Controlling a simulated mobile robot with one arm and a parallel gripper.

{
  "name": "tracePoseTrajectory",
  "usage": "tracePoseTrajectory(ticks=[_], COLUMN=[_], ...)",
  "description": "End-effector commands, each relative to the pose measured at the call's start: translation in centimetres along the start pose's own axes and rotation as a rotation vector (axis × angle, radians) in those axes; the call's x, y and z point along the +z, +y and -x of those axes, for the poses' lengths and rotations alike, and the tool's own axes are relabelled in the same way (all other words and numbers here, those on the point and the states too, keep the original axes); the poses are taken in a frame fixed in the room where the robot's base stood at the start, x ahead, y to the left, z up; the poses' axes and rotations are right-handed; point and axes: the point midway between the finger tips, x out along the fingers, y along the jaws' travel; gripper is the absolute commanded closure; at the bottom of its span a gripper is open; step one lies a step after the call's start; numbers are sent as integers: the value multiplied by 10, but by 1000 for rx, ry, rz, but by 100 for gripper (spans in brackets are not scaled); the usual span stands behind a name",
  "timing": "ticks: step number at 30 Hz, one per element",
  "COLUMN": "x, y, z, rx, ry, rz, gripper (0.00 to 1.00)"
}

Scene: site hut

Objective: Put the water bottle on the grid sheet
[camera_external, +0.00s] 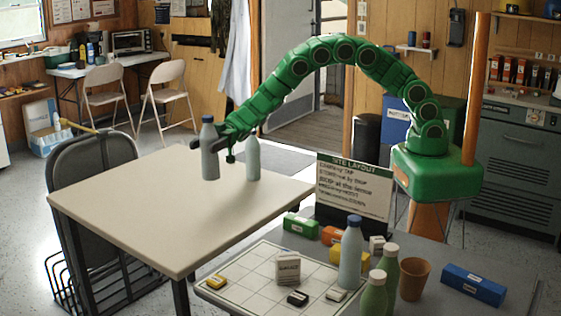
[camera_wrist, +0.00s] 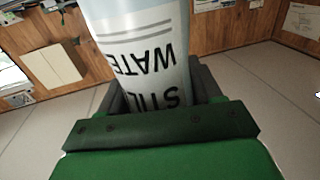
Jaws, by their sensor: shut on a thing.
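My gripper (camera_external: 218,141) is shut on a grey-blue water bottle (camera_external: 210,160), upright over the cream table. In the wrist view the same water bottle (camera_wrist: 150,50) fills the jaws, its label reading "STILL WATER" upside down. I cannot tell surely whether its base touches the table. The grid sheet (camera_external: 238,262) lies on the grey table in front, away from my gripper.
A pale green bottle (camera_external: 253,160) stands close right of the held one. A blue-capped bottle (camera_external: 351,255), green bottles (camera_external: 375,295), a brown cup (camera_external: 414,280) and a blue box (camera_external: 473,285) crowd the grey table's right. A site layout sign (camera_external: 354,190) stands behind. The cream table (camera_external: 130,215) is mostly clear.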

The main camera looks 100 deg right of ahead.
Motion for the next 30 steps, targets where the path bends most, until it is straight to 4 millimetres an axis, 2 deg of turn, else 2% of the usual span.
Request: tracePoseTrajectory(ticks=[1,9,15,18,26,30], x=[-1,0,0,0,0,17], y=[-18,-104,-168,-194,-243,-243], z=[-16,-80,-119,-132,-154,-154], rx=[-27,-149,-234,-267,-328,-328], ry=[1,1,1,1,0,-1], rz=[1,1,0,0,0,-3], gripper=[86,86,86,86,86,86])
